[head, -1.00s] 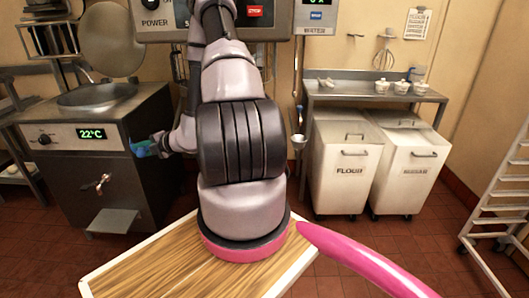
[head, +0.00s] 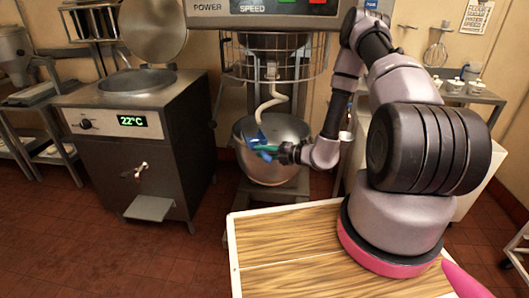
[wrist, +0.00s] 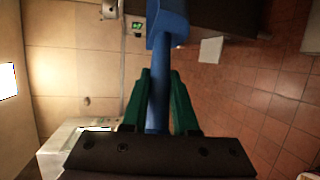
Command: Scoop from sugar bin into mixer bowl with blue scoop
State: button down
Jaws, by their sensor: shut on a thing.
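My gripper (head: 276,151) has green fingers and is shut on the handle of the blue scoop (head: 257,138). In the wrist view the handle runs between the fingertips (wrist: 159,78), with the scoop's blue head (wrist: 170,22) beyond them. The steel mixer bowl (head: 262,171) stands under the mixer at the middle of the head view. The scoop and gripper appear in front of the bowl's upper part; I cannot tell whether the scoop is over its opening. The scoop's contents cannot be made out. My arm hides most of the white bins, and the sugar bin cannot be told apart.
A wire guard (head: 275,60) and a pale hook (head: 270,100) are above the bowl. A steel kettle (head: 139,130) with its lid up and a 22°C display stands to the left. A wood-topped surface (head: 290,260) is in front. Red tiled floor is open at lower left.

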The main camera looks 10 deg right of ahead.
aim_at(260, 138)
jog(key=w+d, duration=0.1)
jog(key=w, duration=0.3)
jog(key=w+d+f, duration=0.1)
jog(key=w, duration=0.3)
jog(key=w+d, duration=0.1)
jog(key=w, duration=0.3)
jog(key=shift+w+d+f, duration=0.1)
jog(key=shift+d+f, duration=0.25)
jog(key=shift+f, duration=0.05)
jog(key=shift+w+d+f+y, duration=0.15)
jog(key=shift+w+d+y, duration=0.05)
jog(key=shift+w+y, duration=0.1)
jog(key=m+t, duration=0.4)
jog(key=m, duration=0.1)
jog(key=d+m+t+y, duration=0.1)
jog(key=m+t, duration=0.3)
jog(key=m, duration=0.2)
jog(key=f+m+t, duration=0.1)
jog(key=m+t, duration=0.3)
jog(key=m, duration=0.1)
jog(key=shift+w+d+m+y, duration=0.1)
jog(key=shift+d+m+y, duration=0.2)
jog(key=shift+d, duration=0.1)
